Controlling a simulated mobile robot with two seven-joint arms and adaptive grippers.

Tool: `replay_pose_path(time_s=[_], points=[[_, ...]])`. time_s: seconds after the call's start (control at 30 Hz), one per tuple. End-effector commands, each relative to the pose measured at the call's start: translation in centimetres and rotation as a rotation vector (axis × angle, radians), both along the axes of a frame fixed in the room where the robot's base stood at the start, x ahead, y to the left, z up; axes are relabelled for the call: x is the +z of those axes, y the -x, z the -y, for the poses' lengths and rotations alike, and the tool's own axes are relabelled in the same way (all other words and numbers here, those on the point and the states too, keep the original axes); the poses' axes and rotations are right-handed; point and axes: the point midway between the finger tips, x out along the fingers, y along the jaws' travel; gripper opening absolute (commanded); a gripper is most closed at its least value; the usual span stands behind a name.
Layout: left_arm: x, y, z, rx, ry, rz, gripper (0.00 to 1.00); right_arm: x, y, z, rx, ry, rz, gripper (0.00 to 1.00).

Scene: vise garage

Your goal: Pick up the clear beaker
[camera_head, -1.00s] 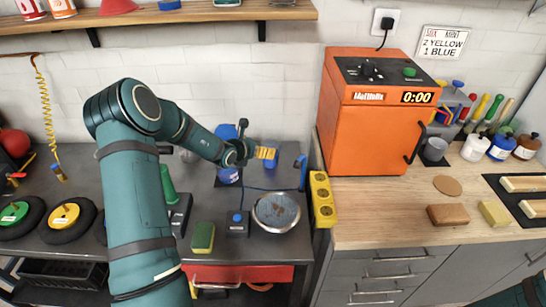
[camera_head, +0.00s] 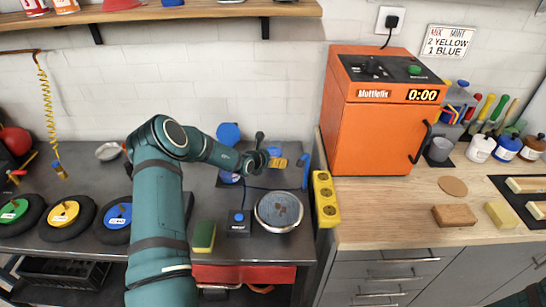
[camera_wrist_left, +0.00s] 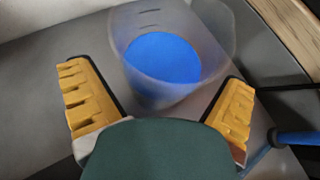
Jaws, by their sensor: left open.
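The clear beaker (camera_wrist_left: 160,62) stands on the grey workbench with blue contents in it. The left wrist view shows it just beyond and partly between the two yellow fingers of my left gripper (camera_wrist_left: 156,80). The fingers are spread wide, and I see no grip on the beaker. In the head view my left gripper (camera_head: 278,162) is low over the bench. Only a bit of blue shows behind its fingers there, so the beaker is mostly hidden. My right gripper is not in view.
A round metal dish (camera_head: 278,211), a blue-button box (camera_head: 239,222) and a sponge (camera_head: 203,236) lie in front of the gripper. A yellow power strip (camera_head: 325,198) runs along the bench's right edge. An orange mixer (camera_head: 377,130) stands on the wooden counter.

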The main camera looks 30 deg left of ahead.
Motion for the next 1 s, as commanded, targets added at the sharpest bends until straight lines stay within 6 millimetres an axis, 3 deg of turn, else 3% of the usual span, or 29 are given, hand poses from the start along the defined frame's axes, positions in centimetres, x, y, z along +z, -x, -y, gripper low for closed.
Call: replay_pose_path(time_s=[0.27,0.5,1.0], points=[[-0.08,-0.30,0.00,0.000,0.000,0.000,1.00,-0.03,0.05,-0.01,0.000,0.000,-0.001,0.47],[-0.09,-0.28,-0.01,0.000,0.000,0.000,0.24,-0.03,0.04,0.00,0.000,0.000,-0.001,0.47],[0.53,-0.32,-0.02,0.000,-0.002,0.002,0.24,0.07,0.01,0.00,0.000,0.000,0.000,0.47]])
